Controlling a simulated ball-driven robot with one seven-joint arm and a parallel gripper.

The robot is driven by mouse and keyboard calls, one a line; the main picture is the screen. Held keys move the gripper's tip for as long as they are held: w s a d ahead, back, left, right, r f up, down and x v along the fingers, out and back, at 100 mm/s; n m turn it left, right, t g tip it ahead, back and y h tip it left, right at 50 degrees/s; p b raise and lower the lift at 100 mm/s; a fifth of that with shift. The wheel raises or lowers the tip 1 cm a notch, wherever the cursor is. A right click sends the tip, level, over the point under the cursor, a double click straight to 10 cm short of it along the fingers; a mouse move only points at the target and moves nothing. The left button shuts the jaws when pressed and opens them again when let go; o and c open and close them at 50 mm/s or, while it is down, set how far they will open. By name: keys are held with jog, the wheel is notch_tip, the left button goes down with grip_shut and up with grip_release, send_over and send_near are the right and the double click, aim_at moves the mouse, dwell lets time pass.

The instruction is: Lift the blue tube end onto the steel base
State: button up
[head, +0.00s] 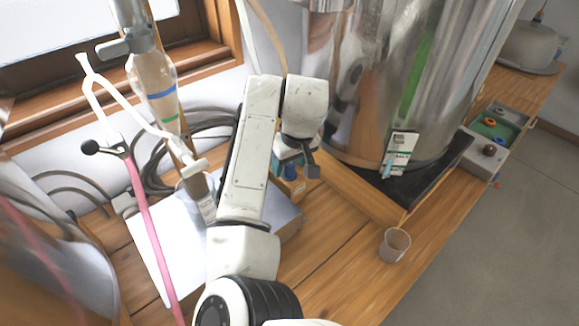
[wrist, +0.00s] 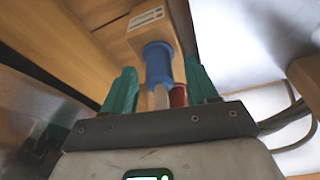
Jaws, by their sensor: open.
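The blue tube end (wrist: 158,65) is a short blue cylinder with a pale translucent tip, in front of a labelled wooden block. Something blue shows small beside my gripper in the head view (head: 290,172), probably the same piece. My gripper (wrist: 161,87) is open, its teal fingers apart on either side of the blue tube end in the wrist view. I cannot tell whether either finger touches it. My gripper is also in the head view (head: 311,168), mostly seen from behind. The steel base (head: 287,218) is a low metal box, partly hidden behind my arm.
A red piece (wrist: 178,95) sits close beside the blue tube end. The wooden block (wrist: 147,22) stands behind it. The large steel vessel (head: 390,70) rises to the right of my gripper. A small cup (head: 394,245) stands near the bench edge. A pink hose (head: 150,230) runs at left.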

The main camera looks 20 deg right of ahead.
grip_shut()
dwell(0.5)
jog(key=shift+r, duration=0.5)
notch_tip(320, 180, up, 2)
jog(key=shift+r, duration=0.1)
jog(key=s+a+r+p, duration=0.1)
jog(key=s+r+p, duration=0.5)
jog(key=s+r, duration=0.7)
jog(key=shift+s+p, duration=0.3)
jog(key=shift+s, duration=0.15)
